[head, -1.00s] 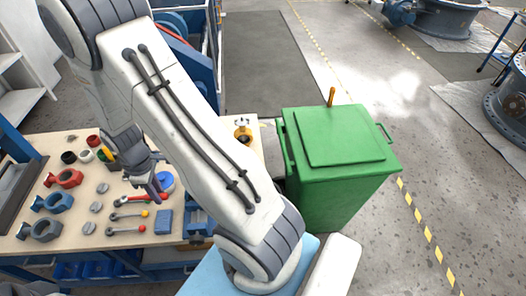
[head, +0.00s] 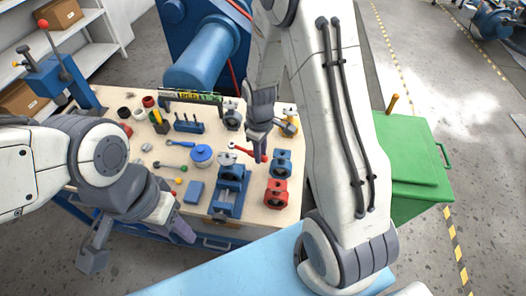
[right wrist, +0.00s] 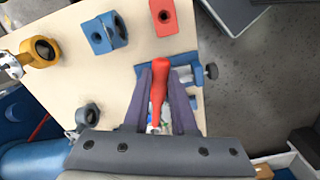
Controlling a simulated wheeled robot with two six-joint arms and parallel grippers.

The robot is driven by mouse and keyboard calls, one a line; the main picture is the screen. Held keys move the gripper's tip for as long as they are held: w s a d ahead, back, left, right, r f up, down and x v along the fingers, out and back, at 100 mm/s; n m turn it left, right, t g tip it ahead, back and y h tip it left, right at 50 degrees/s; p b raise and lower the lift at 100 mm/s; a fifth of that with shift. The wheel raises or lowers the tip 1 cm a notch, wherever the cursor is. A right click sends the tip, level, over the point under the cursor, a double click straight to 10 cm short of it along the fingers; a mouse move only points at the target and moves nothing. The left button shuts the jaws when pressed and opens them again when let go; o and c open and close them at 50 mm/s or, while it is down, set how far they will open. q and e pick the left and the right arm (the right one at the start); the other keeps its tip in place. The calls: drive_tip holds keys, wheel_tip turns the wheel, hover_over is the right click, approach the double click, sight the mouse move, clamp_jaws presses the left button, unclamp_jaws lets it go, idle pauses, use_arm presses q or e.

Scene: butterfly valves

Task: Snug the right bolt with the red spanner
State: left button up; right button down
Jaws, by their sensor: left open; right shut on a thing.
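My right gripper (head: 261,150) is shut on the red spanner (head: 242,150) and holds it above the bench, beyond the blue vise (head: 230,192). In the right wrist view the red handle (right wrist: 161,75) stands between the two fingers, and the spanner's far end is hidden by the gripper. A grey round valve part (head: 227,158) sits at the far end of the vise. The bolts are too small to tell apart. My left gripper (head: 138,247) is open and empty, in front of the bench's near edge.
Right of the vise stand a blue valve body (head: 281,163) and a red one (head: 277,194). A green bin (head: 415,165) stands right.

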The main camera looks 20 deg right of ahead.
drive_tip(key=shift+f+b, duration=1.4)
drive_tip(key=shift+f, duration=0.8)
drive_tip(key=shift+f+b, duration=0.3)
drive_tip(key=shift+f, duration=0.35)
idle(1.3)
drive_tip(key=shift+s, duration=0.1)
